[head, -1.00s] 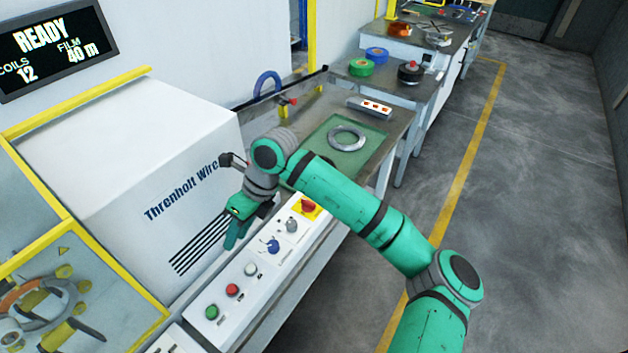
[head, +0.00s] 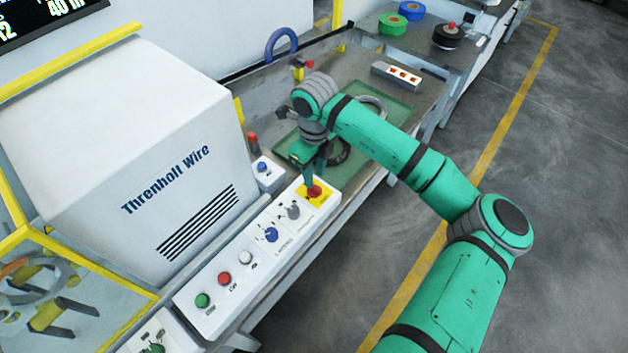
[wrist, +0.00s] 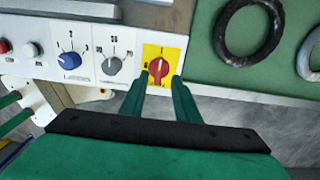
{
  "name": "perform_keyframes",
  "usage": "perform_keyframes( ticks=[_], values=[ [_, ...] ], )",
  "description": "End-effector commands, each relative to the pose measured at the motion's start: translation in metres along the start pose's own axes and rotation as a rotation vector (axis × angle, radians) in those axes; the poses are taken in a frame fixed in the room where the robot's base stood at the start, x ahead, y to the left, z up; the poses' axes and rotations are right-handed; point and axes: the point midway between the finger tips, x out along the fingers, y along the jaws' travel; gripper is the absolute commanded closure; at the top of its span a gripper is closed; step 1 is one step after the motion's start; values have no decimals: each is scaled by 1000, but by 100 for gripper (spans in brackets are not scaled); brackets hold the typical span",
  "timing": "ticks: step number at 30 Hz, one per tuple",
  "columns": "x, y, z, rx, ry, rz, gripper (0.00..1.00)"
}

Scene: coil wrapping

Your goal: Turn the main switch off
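The main switch is a red rotary knob (wrist: 158,68) on a yellow plate (wrist: 170,52) at the right end of the white control panel (wrist: 85,48). In the wrist view the knob's pointer looks close to upright, slightly tilted. In the head view the red knob (head: 314,190) shows just below my gripper (head: 308,181). In the wrist view my gripper (wrist: 160,78) has its two fingers apart, one on each side of the knob's lower part. I cannot tell whether they touch it.
Left of the switch sit a grey selector (head: 292,212), a blue selector (head: 271,235), and white, red and green buttons. A green mat (head: 390,118) with dark and grey rings lies behind. A small blue-button box (head: 264,170) stands nearby.

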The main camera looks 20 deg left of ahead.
Motion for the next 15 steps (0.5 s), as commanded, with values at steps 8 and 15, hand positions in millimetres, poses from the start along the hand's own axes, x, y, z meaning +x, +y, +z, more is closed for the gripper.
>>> perform_keyframes(
  ticks=[8,15],
  values=[
    [37,1,1,-2,0,1,71],
    [45,3,4,-8,-1,0,71]
  ],
)
